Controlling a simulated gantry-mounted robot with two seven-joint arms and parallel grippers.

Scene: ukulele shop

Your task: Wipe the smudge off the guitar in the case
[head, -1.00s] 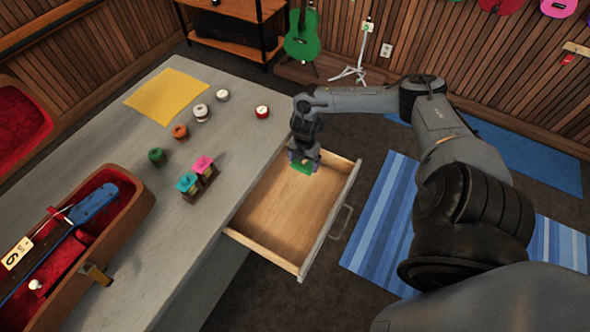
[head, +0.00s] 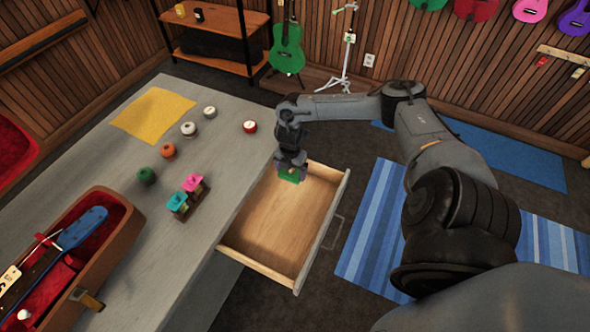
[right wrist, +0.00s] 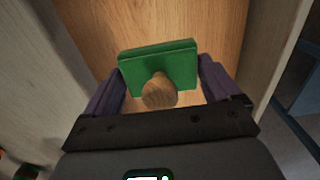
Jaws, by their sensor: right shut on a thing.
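The guitar (head: 80,230) lies in an open brown case with red lining (head: 131,222) at the lower left of the head view. Its blue neck and part of a dark fretboard show; most of it is cut off by the frame edge. I cannot make out a smudge. My right gripper (head: 290,171) is shut on a green block with a round wooden knob (right wrist: 185,63), over the far end of the open drawer (head: 265,237). The wrist view shows the fingers at the block's two sides and the knob facing the camera. My left gripper is not in view.
On the grey counter (head: 165,255) are a yellow cloth (head: 152,115), several small round pots, and a rack (head: 189,205) with pink and teal items. A second red-lined case (head: 12,145) is at the left edge. The drawer is otherwise empty.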

